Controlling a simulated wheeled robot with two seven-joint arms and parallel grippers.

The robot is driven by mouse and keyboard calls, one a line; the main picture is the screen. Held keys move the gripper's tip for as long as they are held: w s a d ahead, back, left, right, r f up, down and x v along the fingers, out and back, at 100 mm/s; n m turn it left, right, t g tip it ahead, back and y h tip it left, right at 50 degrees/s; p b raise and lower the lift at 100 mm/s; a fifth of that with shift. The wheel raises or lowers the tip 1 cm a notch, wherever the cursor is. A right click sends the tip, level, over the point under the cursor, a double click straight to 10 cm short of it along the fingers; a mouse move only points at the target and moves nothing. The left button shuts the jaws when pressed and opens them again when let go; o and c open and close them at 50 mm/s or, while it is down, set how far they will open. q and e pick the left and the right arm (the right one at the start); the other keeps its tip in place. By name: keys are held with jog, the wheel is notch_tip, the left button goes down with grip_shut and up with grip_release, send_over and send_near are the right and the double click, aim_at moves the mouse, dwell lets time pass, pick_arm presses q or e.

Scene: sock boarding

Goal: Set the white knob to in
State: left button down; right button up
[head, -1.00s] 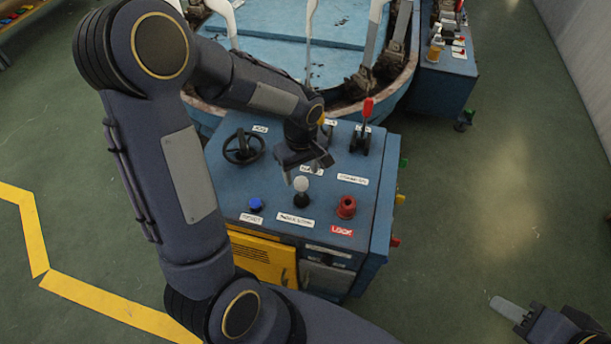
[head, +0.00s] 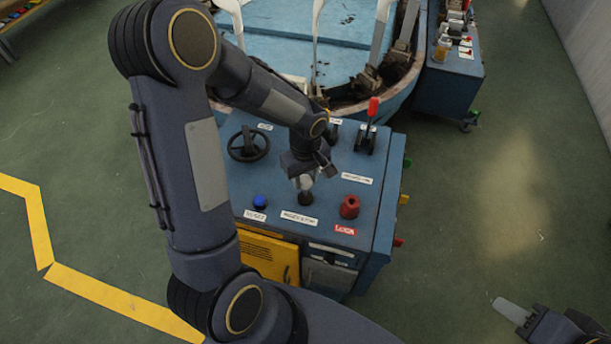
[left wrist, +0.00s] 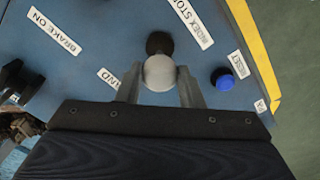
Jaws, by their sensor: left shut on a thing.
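The white knob (head: 305,182) stands on a dark round base on top of the blue control box (head: 330,225). In the left wrist view the white knob (left wrist: 159,73) sits between the two fingers of my left gripper (left wrist: 160,88), which is shut on it. In the head view my left gripper (head: 308,176) reaches down from above and partly hides the knob. A label lies in front of the knob's base. My right gripper (head: 512,310) is at the lower right, away from the box; its finger opening is not clear.
Around the knob are a blue button (head: 260,202), a red knob (head: 350,206), a black handwheel (head: 248,146) and a red-handled lever (head: 371,120). A blue machine (head: 300,60) with white forms stands behind. Open green floor lies to the right.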

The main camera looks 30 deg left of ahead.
aim_at(306, 179)
pick_arm(q)
jog(key=shift+f+b, duration=1.65)
jog(key=shift+b, duration=0.2)
jog(key=shift+s+r, duration=0.1)
jog(key=shift+r, duration=0.05)
jog(key=c, duration=1)
grip_release()
jog(key=shift+o, duration=0.2)
notch_tip(306, 179, up, 7)
jog(key=shift+r, duration=0.35)
